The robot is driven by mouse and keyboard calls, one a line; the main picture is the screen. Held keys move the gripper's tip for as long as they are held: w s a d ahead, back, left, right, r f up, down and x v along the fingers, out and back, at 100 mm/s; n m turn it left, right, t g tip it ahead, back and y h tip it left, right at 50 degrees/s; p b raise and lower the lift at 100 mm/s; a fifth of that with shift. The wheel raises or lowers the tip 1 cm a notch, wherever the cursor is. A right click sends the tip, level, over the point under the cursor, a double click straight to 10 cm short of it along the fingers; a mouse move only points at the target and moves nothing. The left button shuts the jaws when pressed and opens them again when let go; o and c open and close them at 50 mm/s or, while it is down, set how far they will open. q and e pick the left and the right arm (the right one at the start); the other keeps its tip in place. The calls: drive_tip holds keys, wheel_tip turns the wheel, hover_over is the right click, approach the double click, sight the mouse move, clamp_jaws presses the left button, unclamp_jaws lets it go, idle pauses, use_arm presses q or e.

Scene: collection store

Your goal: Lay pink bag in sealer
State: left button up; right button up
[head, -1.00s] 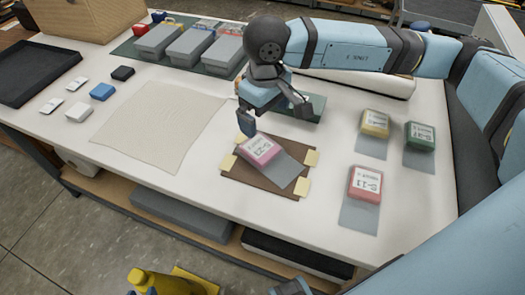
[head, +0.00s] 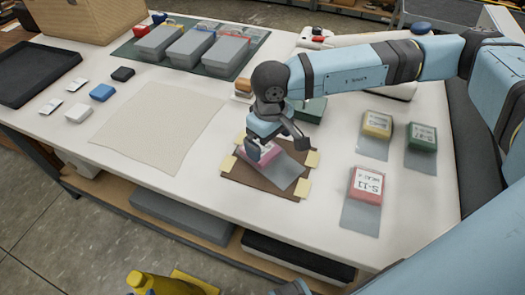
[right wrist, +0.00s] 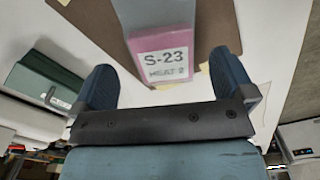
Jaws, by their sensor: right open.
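The pink bag (head: 258,157), labelled S-23, lies on a brown board (head: 237,176) with yellow corner tabs. Its clear grey part points to the lower right in the head view. My right gripper (head: 272,148) is open, low over the bag, and hides part of it. In the right wrist view the pink bag (right wrist: 160,58) shows between the spread fingers of my right gripper (right wrist: 163,78), not gripped. A long white body (head: 375,88) behind my right arm may be the sealer; the arm partly hides it. My left gripper is not seen.
A green box (head: 311,108) stands just behind the gripper. Yellow (head: 377,124), green (head: 422,137) and red (head: 366,184) bags lie to the right. Grey lidded boxes (head: 200,50) stand at the back. A bare beige sheet (head: 160,125) lies left.

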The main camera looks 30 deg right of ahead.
wheel_tip(320, 180, down, 4)
drive_tip(key=shift+f, duration=0.25)
drive_tip(key=shift+w+f, duration=0.1)
drive_tip(key=shift+f, duration=0.2)
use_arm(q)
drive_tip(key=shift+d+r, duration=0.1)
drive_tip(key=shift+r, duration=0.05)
use_arm(e)
drive_tip(key=c, duration=0.8)
drive_tip(key=shift+r, duration=0.15)
drive_tip(key=shift+r, duration=0.6)
wheel_tip(320, 180, up, 17)
drive_tip(key=w+d+f+m, duration=0.2)
drive_tip(key=w+f+m, duration=0.2)
use_arm(q)
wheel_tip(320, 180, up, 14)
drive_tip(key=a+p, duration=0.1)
drive_tip(key=p, duration=1.5)
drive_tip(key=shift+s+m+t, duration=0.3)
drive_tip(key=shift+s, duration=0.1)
use_arm(e)
wheel_tip(320, 180, up, 12)
hover_over(269, 154)
drive_tip(key=w+d, duration=0.2)
drive_tip(key=w, duration=0.4)
drive_tip(key=shift+w+a+f, duration=0.1)
drive_tip(key=shift+w+f, duration=0.05)
drive_tip(key=shift+f, duration=0.05)
